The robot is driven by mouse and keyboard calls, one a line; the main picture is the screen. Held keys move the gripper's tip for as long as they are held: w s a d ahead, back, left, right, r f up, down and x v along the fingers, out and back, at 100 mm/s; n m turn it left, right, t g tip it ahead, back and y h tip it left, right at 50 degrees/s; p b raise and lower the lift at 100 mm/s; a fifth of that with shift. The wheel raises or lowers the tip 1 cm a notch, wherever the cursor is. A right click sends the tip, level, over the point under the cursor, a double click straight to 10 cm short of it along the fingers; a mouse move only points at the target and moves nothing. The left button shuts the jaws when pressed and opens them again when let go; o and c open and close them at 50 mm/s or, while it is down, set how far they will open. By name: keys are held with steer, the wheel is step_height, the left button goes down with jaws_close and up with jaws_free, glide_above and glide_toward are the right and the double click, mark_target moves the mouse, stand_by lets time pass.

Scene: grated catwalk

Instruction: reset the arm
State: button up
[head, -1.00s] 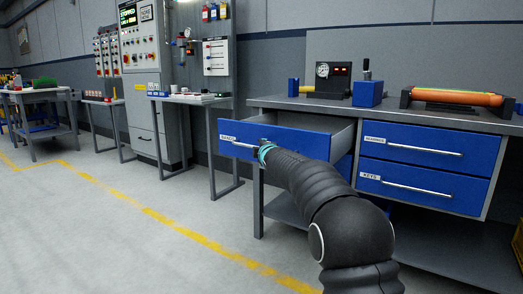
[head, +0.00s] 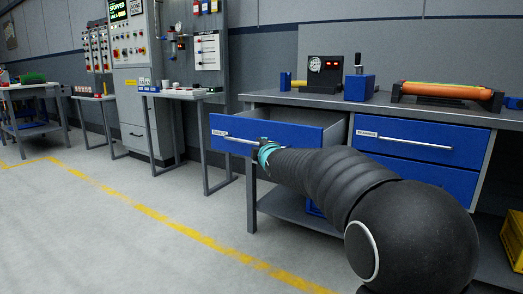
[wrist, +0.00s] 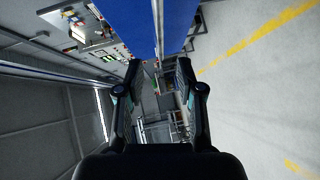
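My arm reaches from the lower right of the head view to the pulled-out blue drawer (head: 285,133) at the left end of the workbench. My gripper (head: 254,147) is at the drawer's front, by its silver handle (head: 232,140); the arm's end partly hides it there. In the wrist view the two fingers of my gripper (wrist: 159,66) stand apart, with nothing clearly held between them. The blue drawer front (wrist: 158,22) shows just beyond the fingertips. Whether the fingers touch the handle cannot be told.
The grey workbench (head: 285,97) carries a gauge box (head: 320,73), a blue block (head: 359,87) and an orange cylinder on a stand (head: 445,91). Closed blue drawers (head: 420,140) sit to the right. A yellow crate (head: 514,238) stands at the right edge. The floor at left is clear.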

steer(key=shift+s+d, duration=0.15)
steer(key=shift+s, duration=0.3)
steer(key=s+d+f+m+g+h, duration=0.1)
steer(key=s+d+f+m+g, duration=0.1)
steer(key=s+f+m+g, duration=0.35)
steer(key=s+d+f+m+g+h, duration=0.1)
steer(key=s+d+f+m+g, duration=0.2)
steer(key=s+f, duration=0.45)
steer(key=s+d+m+g+h+p, duration=0.1)
steer(key=s+d+m+g+p, duration=0.25)
steer(key=s, duration=1.05)
steer(key=s+d+m+h+p, duration=0.15)
steer(key=s+d+m, duration=0.4)
steer(key=s, duration=0.85)
steer(key=s+d+r+m+t+p, duration=0.1)
steer(key=s+r+p, duration=0.3)
steer(key=s, duration=0.4)
steer(key=shift+d+r+m+t, duration=0.35)
steer(key=shift+d+r, duration=0.2)
steer(key=shift+d, duration=0.3)
